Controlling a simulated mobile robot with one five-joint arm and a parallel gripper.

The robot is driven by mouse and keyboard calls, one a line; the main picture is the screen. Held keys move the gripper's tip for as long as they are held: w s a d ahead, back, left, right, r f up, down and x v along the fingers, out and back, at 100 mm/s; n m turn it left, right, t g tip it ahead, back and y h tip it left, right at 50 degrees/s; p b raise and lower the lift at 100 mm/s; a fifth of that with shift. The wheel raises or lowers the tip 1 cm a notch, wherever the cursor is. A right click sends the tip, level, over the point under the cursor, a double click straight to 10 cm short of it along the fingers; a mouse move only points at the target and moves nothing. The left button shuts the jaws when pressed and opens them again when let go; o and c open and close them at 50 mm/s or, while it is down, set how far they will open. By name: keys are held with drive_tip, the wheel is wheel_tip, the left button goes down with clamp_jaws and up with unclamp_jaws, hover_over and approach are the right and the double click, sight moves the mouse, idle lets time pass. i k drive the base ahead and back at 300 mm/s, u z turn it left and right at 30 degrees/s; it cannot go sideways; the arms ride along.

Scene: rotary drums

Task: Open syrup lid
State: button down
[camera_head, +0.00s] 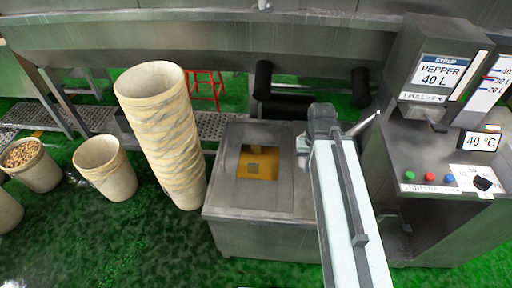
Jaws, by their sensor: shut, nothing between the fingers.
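A grey metal tank (222,192) stands in the middle, left of my arm. Its flat top has a square orange-yellow patch (258,174) with a small darker square in it. I cannot tell whether this is an opening onto syrup or a closed lid. My arm reaches up from the bottom edge and covers the tank's right side. My gripper's fingers cannot be made out; the arm hides that area. A dispenser at the right has a sign (441,73) reading "SYRUP PEPPER 40 L".
A tall stack of beige tubs (172,135) stands close to the tank's left. An open tub (106,169) and a tub of brown pieces (31,166) are farther left. Black rollers (285,107) are behind the tank. Green floor is clear at the lower left.

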sight(229, 191)
drive_tip(key=z, duration=0.05)
drive_tip(key=k, duration=1.35)
drive_tip(key=u, duration=0.2)
drive_tip(key=i, duration=0.65)
drive_tip(key=u, duration=0.75)
drive_tip(key=i, duration=1.2)
drive_tip(key=z, duration=0.45)
